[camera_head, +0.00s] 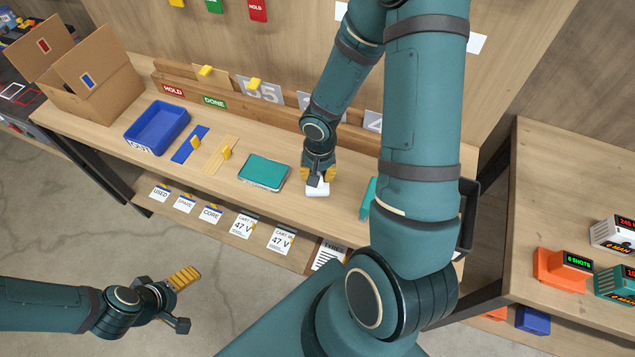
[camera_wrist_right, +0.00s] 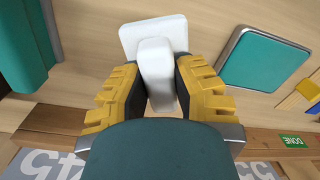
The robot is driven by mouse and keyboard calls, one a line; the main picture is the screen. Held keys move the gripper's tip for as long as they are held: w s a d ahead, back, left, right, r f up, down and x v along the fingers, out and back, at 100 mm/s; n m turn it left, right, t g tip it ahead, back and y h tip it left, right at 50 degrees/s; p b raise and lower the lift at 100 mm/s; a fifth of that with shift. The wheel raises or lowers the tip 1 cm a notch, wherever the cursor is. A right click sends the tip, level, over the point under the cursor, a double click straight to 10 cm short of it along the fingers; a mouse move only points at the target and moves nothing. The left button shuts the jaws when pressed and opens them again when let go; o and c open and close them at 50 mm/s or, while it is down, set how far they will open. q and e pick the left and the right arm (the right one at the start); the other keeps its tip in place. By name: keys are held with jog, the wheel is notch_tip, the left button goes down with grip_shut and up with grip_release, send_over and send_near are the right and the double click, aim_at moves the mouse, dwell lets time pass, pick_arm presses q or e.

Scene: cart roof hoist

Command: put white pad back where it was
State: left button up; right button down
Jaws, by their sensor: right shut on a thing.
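The white pad (camera_head: 317,189) is on or just above the wooden bench top, right of a teal-topped block; I cannot tell if it touches the wood. In the right wrist view the white pad (camera_wrist_right: 152,38) shows a flat plate with a raised white grip. My right gripper (camera_head: 318,177) is shut on that grip, and its yellow fingers (camera_wrist_right: 156,92) stand on both sides of it. My left gripper (camera_head: 182,300) hangs over the floor at the lower left, away from the bench. Its fingers look apart, with nothing between them.
The teal-topped block (camera_head: 264,170) lies left of the pad. Another teal piece (camera_head: 368,199) lies to the right, partly behind my arm. A blue tray (camera_head: 157,127), a blue strip (camera_head: 190,145) and a cardboard box (camera_head: 90,85) stand further left. A low wooden rail (camera_head: 215,101) runs along the back.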

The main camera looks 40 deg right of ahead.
notch_tip(320, 180, down, 3)
jog(key=shift+f+b, duration=0.15)
jog(key=shift+b, duration=0.4)
jog(key=shift+f, duration=0.4)
jog(key=shift+r, duration=0.1)
jog(key=c, duration=0.9)
grip_release()
